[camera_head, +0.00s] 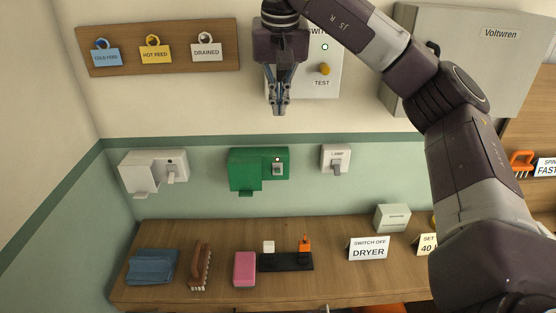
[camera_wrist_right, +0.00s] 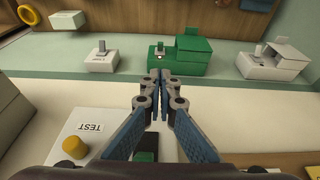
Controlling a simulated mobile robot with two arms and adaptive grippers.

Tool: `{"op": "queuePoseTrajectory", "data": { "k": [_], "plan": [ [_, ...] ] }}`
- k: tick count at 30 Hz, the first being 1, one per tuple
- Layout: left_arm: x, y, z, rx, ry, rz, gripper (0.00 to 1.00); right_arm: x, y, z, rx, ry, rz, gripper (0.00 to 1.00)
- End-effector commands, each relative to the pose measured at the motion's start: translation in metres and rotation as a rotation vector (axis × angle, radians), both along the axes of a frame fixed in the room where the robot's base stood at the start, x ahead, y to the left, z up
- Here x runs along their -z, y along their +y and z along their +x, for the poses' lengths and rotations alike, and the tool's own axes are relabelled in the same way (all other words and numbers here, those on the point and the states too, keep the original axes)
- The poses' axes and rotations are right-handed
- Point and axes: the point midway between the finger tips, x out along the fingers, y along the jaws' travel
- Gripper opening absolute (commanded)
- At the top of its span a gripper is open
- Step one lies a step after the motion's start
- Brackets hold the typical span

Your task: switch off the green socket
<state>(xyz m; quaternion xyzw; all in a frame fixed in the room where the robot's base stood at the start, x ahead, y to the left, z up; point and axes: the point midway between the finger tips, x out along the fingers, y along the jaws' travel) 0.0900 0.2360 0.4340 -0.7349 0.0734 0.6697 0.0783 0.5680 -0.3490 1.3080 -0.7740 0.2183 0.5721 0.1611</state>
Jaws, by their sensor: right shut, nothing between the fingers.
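The right gripper also shows in the wrist view (camera_wrist_right: 159,75). My left gripper is not in view.
A white socket (camera_head: 150,173) is left of the green one and a lamp switch (camera_head: 336,159) right of it. A panel marked TEST (camera_head: 325,85) is behind my right arm. Below, a wooden shelf (camera_head: 215,291) holds a pink sponge (camera_head: 244,269), a brush (camera_head: 200,267) and signs.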

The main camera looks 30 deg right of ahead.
Motion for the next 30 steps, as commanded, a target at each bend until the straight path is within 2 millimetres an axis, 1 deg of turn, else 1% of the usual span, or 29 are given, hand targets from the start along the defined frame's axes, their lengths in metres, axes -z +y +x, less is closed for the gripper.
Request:
{"op": "queuePoseTrajectory", "data": {
  "k": [1, 11, 15, 17, 24, 27, 30],
  "plan": [
    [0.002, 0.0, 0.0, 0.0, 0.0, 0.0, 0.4, 0.008, -0.001, 0.001, -0.001, 0.003, 0.001, 0.0],
    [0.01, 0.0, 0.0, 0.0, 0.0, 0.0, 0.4, 0.058, -0.008, 0.014, -0.001, 0.005, 0.002, 0.0],
    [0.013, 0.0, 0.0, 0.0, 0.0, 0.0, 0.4, 0.081, -0.012, 0.019, 0.0, 0.006, 0.002, 0.0],
    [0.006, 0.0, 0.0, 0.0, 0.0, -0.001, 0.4, 0.091, -0.015, 0.023, 0.001, 0.006, 0.0, 0.0],
    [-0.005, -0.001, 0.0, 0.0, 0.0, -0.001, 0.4, 0.14, -0.023, 0.035, 0.001, 0.006, 0.0, 0.0],
    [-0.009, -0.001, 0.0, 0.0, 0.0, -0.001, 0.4, 0.157, -0.025, 0.04, 0.001, 0.004, 0.0, 0.0],
    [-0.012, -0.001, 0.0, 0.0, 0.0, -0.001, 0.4, 0.17, -0.027, 0.044, 0.0, 0.003, 0.001, 0.0]
  ]
}}
